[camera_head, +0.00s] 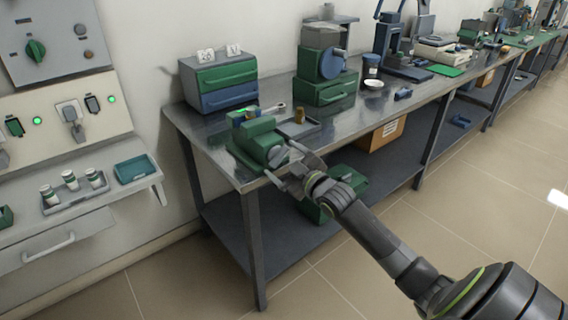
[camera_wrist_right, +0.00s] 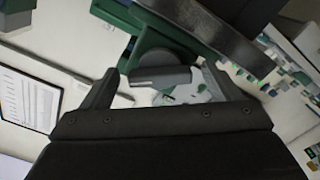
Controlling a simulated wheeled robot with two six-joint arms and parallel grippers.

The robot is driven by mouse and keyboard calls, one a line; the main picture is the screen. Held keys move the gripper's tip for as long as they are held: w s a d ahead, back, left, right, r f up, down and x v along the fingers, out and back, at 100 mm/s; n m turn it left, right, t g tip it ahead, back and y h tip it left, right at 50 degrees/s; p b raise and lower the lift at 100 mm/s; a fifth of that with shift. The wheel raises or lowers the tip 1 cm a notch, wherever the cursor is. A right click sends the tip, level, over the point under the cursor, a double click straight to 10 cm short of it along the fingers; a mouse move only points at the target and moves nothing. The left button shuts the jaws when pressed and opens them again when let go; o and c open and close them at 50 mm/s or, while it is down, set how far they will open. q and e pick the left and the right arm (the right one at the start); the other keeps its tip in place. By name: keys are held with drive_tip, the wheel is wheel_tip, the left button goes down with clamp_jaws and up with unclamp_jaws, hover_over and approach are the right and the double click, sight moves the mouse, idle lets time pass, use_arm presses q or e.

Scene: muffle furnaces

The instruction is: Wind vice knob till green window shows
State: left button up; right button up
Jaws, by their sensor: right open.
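The green vice (camera_head: 254,138) sits at the front left corner of the grey workbench, with bright green on its top; I cannot tell whether that is the window. Its dark knob (camera_head: 277,156) faces the bench's front edge. In the right wrist view the round knob (camera_wrist_right: 160,62) with its flat grip bar shows between the fingertips. My right gripper (camera_head: 282,166) is open, with one finger on each side of the knob and gaps visible at both sides in the wrist view (camera_wrist_right: 160,74). My left gripper is not in view.
The workbench (camera_head: 207,130) has a green and blue drawer unit (camera_head: 225,82) behind the vice. A shallow tray (camera_head: 297,130) with a small brown cylinder stands right of the vice. A white side shelf (camera_head: 90,205) with small jars stands at the left. The floor in front is clear.

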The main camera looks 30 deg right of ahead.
drive_tip(key=shift+w, duration=0.2)
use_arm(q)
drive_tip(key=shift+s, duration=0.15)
use_arm(e)
drive_tip(key=c, duration=1)
drive_tip(key=shift+r+p, duration=0.1)
drive_tip(key=shift+p, duration=0.2)
drive_tip(key=shift+m+p, duration=0.35)
drive_tip(key=shift+m, duration=0.15)
drive_tip(key=shift+m+p, duration=0.55)
drive_tip(key=shift+m, duration=0.25)
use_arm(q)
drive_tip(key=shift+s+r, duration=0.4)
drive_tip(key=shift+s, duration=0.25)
